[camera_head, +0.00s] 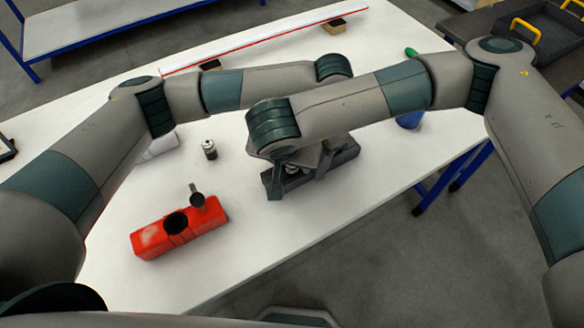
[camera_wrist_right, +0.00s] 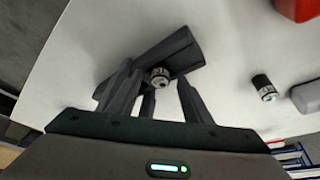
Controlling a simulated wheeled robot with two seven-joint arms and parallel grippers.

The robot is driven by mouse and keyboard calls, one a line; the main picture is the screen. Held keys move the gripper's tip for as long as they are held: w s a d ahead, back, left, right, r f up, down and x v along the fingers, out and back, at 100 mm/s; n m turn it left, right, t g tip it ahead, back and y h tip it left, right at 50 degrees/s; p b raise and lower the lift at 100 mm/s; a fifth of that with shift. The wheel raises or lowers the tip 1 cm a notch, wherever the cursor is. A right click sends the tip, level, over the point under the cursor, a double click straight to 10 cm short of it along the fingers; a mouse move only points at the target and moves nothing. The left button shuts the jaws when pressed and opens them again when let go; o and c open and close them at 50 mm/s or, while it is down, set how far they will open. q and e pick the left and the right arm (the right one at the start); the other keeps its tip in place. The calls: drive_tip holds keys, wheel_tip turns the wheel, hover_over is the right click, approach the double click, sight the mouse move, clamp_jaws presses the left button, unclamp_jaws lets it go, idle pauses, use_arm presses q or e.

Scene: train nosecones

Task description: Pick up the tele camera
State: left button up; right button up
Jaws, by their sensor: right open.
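A small cylindrical camera with a metallic ring (camera_wrist_right: 159,77) sits in or against a dark grey angular block (camera_wrist_right: 180,52), between the fingers of my right gripper (camera_wrist_right: 156,88) in the right wrist view. My right gripper is open around it, and I cannot tell whether the fingers touch it. In the head view the dark block (camera_head: 340,160) lies partly under my right wrist. A second small black and silver camera (camera_head: 209,149) stands apart on the table, and it also shows in the right wrist view (camera_wrist_right: 263,88). I cannot tell by looks which is the tele camera. My left gripper is hidden.
A red box-shaped part (camera_head: 155,238) with a dark round opening lies at the front of the white table (camera_head: 300,235). A long white strip with a red edge (camera_head: 265,40) lies on blocks at the back. A blue object (camera_head: 410,120) is near the right edge.

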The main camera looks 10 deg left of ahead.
drive_tip(key=shift+f, duration=0.1)
idle(0.4)
clamp_jaws()
drive_tip(key=shift+r, duration=0.4)
wheel_tip(320, 180, up, 3)
drive_tip(key=shift+w+r, duration=0.1)
drive_tip(key=s+a, duration=0.3)
drive_tip(key=s, duration=1.5)
drive_tip(key=shift+f, duration=0.25)
use_arm(q)
drive_tip(key=o, duration=1.2)
drive_tip(key=shift+c, duration=0.2)
